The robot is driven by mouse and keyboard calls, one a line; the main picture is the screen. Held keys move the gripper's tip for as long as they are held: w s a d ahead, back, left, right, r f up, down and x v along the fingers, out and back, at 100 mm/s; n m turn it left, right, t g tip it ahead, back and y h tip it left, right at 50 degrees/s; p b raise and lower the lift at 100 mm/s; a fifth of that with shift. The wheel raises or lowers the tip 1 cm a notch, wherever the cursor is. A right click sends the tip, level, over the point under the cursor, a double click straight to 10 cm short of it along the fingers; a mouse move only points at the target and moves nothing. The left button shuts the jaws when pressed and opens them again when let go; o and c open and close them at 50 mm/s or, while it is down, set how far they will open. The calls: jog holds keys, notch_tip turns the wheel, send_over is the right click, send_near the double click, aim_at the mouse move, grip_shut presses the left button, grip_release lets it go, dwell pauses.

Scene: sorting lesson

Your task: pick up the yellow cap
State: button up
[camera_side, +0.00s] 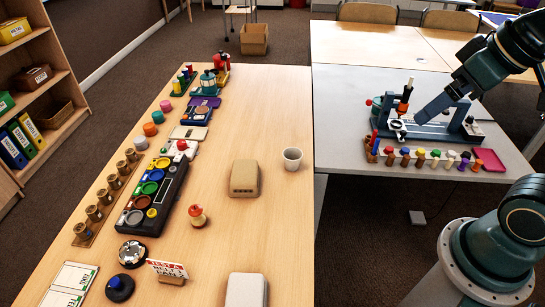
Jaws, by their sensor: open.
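A row of small pegs with coloured caps stands along the front of the grey table at the right. My gripper (432,108) reaches in from the upper right, above and behind the row, near a dark fixture (436,132). It is open and apart from the yellow cap. Its fingertips are hard to separate in this view, and I see nothing held.
A pink tray (489,160) lies at the right end of the row. The fixture holds an upright orange-handled tool (405,96).

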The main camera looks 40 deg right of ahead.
jog(key=shift+s+a+f, duration=0.4)
jog(key=shift+s+a, duration=0.05)
jog(key=shift+s, duration=0.25)
jog(key=c, duration=1.1)
jog(key=shift+o, duration=0.2)
jog(key=shift+w, duration=0.15)
